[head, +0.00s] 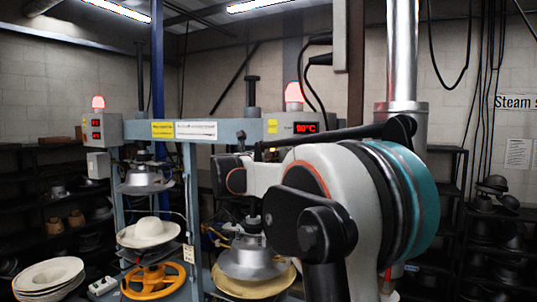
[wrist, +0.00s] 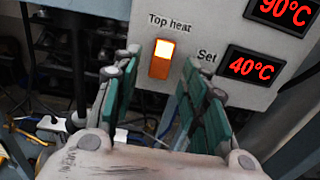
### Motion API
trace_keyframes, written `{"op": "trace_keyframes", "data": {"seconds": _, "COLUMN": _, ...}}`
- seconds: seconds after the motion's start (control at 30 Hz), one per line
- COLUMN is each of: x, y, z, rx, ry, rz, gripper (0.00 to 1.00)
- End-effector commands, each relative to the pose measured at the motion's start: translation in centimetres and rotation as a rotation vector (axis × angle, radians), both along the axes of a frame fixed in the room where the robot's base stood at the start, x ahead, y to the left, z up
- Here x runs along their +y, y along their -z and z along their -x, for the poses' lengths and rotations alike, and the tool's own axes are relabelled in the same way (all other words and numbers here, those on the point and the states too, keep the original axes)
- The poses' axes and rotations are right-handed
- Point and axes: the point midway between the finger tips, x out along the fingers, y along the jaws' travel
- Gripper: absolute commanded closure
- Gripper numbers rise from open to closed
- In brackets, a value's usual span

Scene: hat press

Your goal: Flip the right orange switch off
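An orange rocker switch (wrist: 161,60) under the label "Top heat" is on a grey control box (wrist: 215,35) in the wrist view. Its upper part glows bright, its lower part is orange. My gripper (wrist: 161,72) is open, its teal-padded fingers on either side of the switch in the picture, with nothing between them. Whether a finger touches the box cannot be told. In the head view the right control box (head: 291,126) shows a red 90°C display (head: 306,128) and a lit red lamp (head: 294,94); my arm covers much of the area below it.
In the wrist view, a 40°C display (wrist: 251,67) marked "Set" is right of the switch. In the head view, a left control box (head: 103,129), a white hat (head: 149,232), an orange handwheel (head: 153,281) and the right press form (head: 250,260) stand around my arm.

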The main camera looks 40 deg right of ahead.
Motion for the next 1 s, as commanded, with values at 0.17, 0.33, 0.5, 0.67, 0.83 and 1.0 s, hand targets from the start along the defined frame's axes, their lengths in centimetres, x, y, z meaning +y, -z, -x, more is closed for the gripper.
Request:
{"op": "trace_keyframes", "data": {"seconds": 0.17, "x": -1.3, "y": 0.0, "z": -0.6, "rx": 0.000, "ry": -0.001, "rz": 0.000, "gripper": 0.60}}
{"op": "trace_keyframes", "data": {"seconds": 0.33, "x": -1.5, "y": 0.0, "z": -0.6, "rx": 0.000, "ry": -0.001, "rz": 0.000, "gripper": 0.60}}
{"op": "trace_keyframes", "data": {"seconds": 0.5, "x": -1.5, "y": 0.1, "z": -0.7, "rx": 0.000, "ry": -0.001, "rz": 0.000, "gripper": 0.62}}
{"op": "trace_keyframes", "data": {"seconds": 0.67, "x": -1.5, "y": 0.0, "z": -0.7, "rx": 0.000, "ry": -0.001, "rz": 0.000, "gripper": 0.99}}
{"op": "trace_keyframes", "data": {"seconds": 0.83, "x": -1.5, "y": 0.1, "z": -0.7, "rx": 0.000, "ry": -0.001, "rz": 0.001, "gripper": 1.00}}
{"op": "trace_keyframes", "data": {"seconds": 1.0, "x": -1.6, "y": 0.6, "z": -0.7, "rx": -0.019, "ry": 0.000, "rz": 0.047, "gripper": 1.00}}
